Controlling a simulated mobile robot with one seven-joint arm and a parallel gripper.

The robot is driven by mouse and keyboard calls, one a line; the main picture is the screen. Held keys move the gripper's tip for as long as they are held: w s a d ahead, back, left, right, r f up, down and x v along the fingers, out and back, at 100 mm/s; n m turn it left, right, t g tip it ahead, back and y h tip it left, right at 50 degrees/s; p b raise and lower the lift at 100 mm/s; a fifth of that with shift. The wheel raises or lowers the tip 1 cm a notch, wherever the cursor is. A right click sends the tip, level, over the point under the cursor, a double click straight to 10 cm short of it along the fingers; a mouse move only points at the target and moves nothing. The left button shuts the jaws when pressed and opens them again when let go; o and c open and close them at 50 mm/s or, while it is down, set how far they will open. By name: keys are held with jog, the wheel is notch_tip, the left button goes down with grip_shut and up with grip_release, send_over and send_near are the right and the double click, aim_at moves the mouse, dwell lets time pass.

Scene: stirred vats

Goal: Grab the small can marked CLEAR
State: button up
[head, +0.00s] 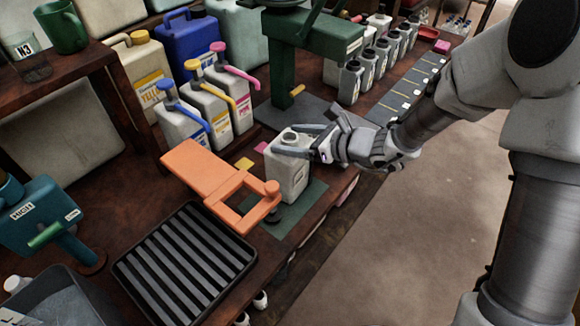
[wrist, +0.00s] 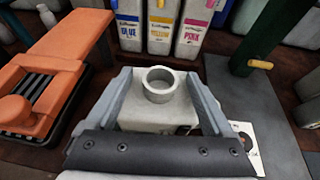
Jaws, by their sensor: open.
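A small pale grey can (head: 288,174) with an open round neck stands upright on a dark green mat (head: 300,212) at the bench's front edge. No CLEAR marking is readable on its visible sides. My gripper (head: 290,140) is at the can's top, with a finger on either side of it. In the wrist view the can (wrist: 158,118) sits between the two spread fingers of my gripper (wrist: 159,76), and its neck points up at the camera. I cannot tell whether the fingers touch its sides. Several similar small cans (head: 349,80) stand in a row farther back.
An orange clamp-like frame (head: 205,172) lies close left of the can, with a black slatted grate (head: 185,265) in front. Blue, yellow and pink pump jugs (head: 208,105) stand behind. A green press (head: 315,35) stands at the back. Open floor lies right.

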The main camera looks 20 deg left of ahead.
grip_shut()
dwell(0.3)
jog(key=shift+r, duration=0.1)
